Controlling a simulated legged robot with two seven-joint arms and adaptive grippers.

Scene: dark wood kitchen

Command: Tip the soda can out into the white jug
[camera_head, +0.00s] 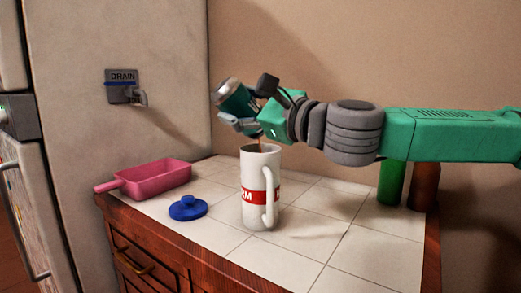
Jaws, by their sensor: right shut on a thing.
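The white jug (254,181) stands upright on the tiled counter, with a red lettered band and its handle towards the right front. Its top is open. My right gripper (241,108) is above the jug and shut on the soda can (233,96). The can is green with a silver end at the upper left, and it is tilted. A thin brown stream shows between the gripper and the jug's mouth. The gripper's fingers hide part of the can. My left gripper is not in view.
A blue lid (188,208) lies left of the jug, and a pink tray with a handle (157,178) is behind it. A green cylinder (391,184) and a brown cylinder (424,186) stand at the back right. The front right counter (350,265) is clear.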

